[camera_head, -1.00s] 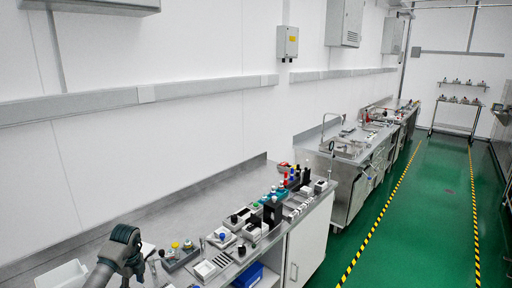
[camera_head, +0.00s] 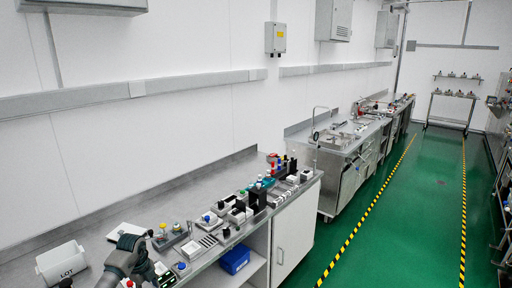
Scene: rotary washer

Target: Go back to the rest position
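The task names no object. A grey and dark teal part of one of my arms shows at the bottom left, over the front of the near bench (camera_head: 85,222). I cannot make out gripper fingers on it, and neither gripper can be seen clearly. The arm part hides a piece of the bench edge. A white box marked "LOT" (camera_head: 62,262) stands on the bench to its left, apart from it.
Several small lab devices and bottles line the near bench's front edge, including a black upright block (camera_head: 258,198). A blue bin (camera_head: 235,260) sits on the shelf below. More benches stand beyond. The green floor (camera_head: 400,225) between the striped lines is clear.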

